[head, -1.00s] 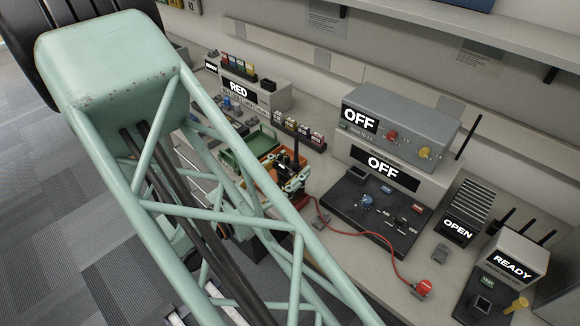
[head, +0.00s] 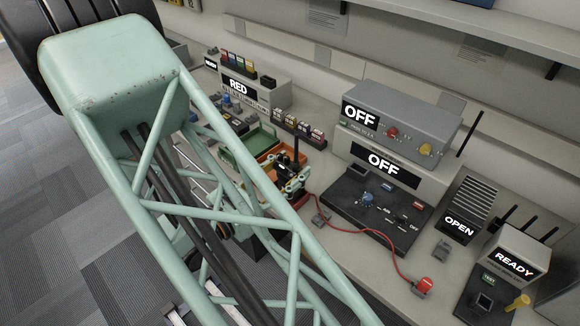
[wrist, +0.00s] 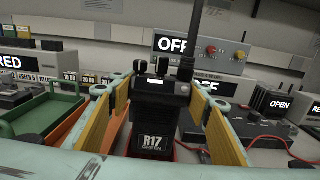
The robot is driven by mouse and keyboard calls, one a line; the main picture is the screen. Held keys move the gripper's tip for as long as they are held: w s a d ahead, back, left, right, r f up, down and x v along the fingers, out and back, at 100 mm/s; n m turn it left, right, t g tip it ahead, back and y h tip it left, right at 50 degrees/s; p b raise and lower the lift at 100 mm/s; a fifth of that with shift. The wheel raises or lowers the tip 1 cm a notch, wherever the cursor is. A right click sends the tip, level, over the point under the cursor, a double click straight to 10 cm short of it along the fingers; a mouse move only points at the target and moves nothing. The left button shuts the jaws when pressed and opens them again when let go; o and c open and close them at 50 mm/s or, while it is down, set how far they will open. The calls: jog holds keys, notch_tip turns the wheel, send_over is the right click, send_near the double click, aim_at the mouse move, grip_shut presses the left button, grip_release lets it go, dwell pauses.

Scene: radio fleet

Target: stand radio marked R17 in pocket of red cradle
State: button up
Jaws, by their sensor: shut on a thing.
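The black radio marked R17 GREEN (wrist: 152,120) stands upright between the fingers in the wrist view, its antenna pointing up. My gripper (wrist: 158,112) is shut on it, with a yellow-padded finger along each side. A red edge shows low behind and beside the radio, probably the red cradle (wrist: 188,152); its pocket is hidden by the radio. In the head view the radio (head: 294,160) is a small dark shape at my gripper (head: 290,178), near the front edge of the bench. I cannot tell whether its base is seated.
Green and orange trays (head: 255,140) lie left of the gripper. A unit marked RED (head: 255,92) stands behind them. A console marked OFF (head: 380,170) stands to the right. A red cable (head: 370,233) runs across the bench front to a red-topped plug (head: 424,285).

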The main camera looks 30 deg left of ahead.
jog(key=shift+f+b, duration=0.65)
jog(key=shift+f, duration=0.65)
dwell(0.4)
jog(key=o, duration=1.1)
jog(key=shift+o, duration=0.2)
jog(key=shift+s, duration=0.2)
jog(key=s+a, duration=0.1)
jog(key=s, duration=1)
jog(key=shift+s+a, duration=0.25)
jog(key=shift+a, duration=0.15)
